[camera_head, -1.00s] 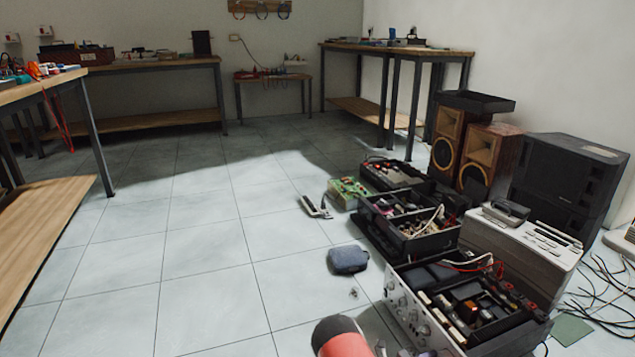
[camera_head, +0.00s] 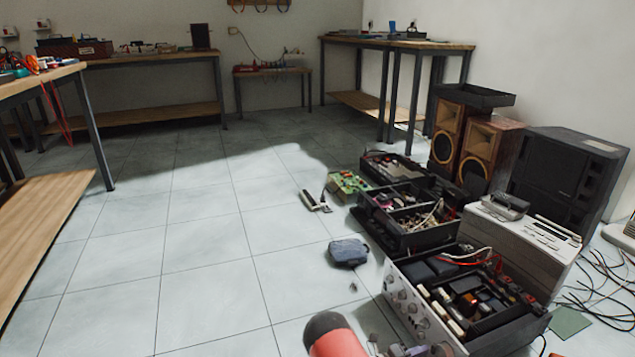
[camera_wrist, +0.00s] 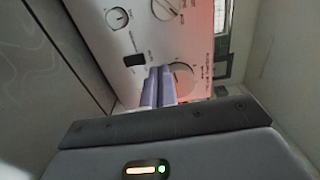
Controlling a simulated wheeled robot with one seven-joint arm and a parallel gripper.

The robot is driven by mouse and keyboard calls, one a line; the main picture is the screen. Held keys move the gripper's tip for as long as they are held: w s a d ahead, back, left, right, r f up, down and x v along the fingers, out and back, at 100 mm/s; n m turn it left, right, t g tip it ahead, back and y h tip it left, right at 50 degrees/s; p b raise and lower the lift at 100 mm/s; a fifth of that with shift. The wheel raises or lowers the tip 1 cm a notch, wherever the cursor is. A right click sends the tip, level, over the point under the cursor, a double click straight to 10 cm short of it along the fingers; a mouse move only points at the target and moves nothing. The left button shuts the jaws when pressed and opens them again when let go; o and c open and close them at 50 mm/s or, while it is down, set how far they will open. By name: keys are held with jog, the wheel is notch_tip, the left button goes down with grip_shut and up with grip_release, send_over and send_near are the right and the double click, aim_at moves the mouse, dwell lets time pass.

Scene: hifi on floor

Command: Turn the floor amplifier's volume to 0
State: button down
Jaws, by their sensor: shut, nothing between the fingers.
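The floor amplifier (camera_head: 403,301) is an open-topped black chassis with a silver front panel and a row of knobs, at the lower right of the head view. In the wrist view its pale front panel (camera_wrist: 200,45) fills the upper middle. A large round knob (camera_wrist: 184,79) sits right at my fingertips, and my gripper (camera_wrist: 158,84) is shut, its purple fingers overlapping the knob's left edge. I cannot tell whether they touch it. Two other knobs (camera_wrist: 117,18) and a dark switch (camera_wrist: 135,60) show nearby. In the head view my gripper (camera_head: 405,350) is low by the panel, partly cut off.
More opened devices (camera_head: 410,220) stand behind the amplifier. A silver unit (camera_head: 520,245) and speakers (camera_head: 565,180) stand to its right. A dark blue pouch (camera_head: 348,252) lies on the tiles to its left. Loose cables (camera_head: 600,290) lie at far right. The middle floor is clear.

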aim_at(444, 353)
jog(key=shift+v, duration=1.9)
jog(key=shift+w+d+r, duration=0.35)
jog(key=shift+d+r, duration=0.2)
jog(key=shift+d, duration=0.4)
jog(key=shift+w+d+r, duration=0.3)
jog(key=shift+d+r, duration=0.3)
jog(key=shift+d, duration=0.35)
jog(key=shift+w+d+r, duration=0.35)
jog(key=shift+d+r, duration=0.2)
jog(key=shift+d, duration=0.4)
jog(key=shift+s+f, duration=0.15)
jog(key=shift+s, duration=0.1)
